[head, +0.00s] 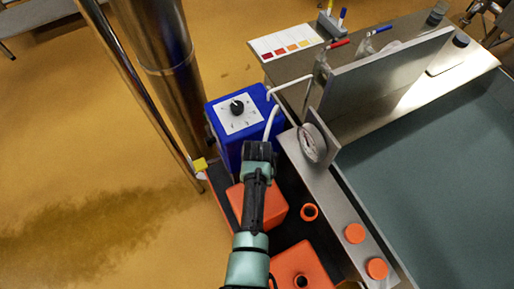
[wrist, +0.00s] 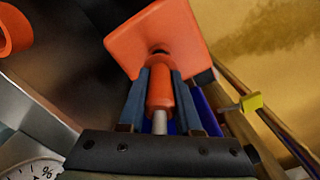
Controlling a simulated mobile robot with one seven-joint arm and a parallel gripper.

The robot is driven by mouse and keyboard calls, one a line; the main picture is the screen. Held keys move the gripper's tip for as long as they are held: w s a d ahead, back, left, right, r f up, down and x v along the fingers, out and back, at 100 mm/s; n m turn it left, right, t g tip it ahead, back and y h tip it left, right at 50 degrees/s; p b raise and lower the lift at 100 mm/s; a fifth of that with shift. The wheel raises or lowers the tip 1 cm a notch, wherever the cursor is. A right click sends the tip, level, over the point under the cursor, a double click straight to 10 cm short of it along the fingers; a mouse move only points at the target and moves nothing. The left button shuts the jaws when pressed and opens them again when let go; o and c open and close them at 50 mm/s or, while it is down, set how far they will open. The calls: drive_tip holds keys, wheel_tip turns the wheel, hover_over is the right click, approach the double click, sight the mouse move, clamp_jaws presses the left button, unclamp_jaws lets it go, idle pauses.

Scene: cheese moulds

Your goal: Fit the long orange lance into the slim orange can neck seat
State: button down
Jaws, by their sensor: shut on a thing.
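My gripper (wrist: 160,95) is shut on the long orange lance (wrist: 160,90), whose pale grey shaft shows between the fingers in the wrist view. Beyond the fingers is an orange can (wrist: 130,45) with a dark neck opening. The lance's orange part lines up with this opening and overlaps its edge; I cannot tell how deep it sits, if at all. In the head view my gripper (head: 258,152) is over the same can (head: 275,207), and my arm hides its neck and the lance.
Another orange can (head: 313,262) with a neck opening stands nearer. An orange ring (head: 309,212) and orange caps (head: 355,233) lie to the right. A blue box (head: 228,145) with a knob, a round gauge (head: 311,143) and a steel column (head: 160,60) stand close by.

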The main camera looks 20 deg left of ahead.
drive_tip(key=shift+f+b, duration=1.85)
drive_tip(key=shift+f, duration=0.4)
drive_tip(key=c, duration=0.5)
unclamp_jaws()
wheel_tip(320, 180, up, 13)
drive_tip(key=shift+r+p, duration=0.1)
drive_tip(key=shift+p, duration=0.65)
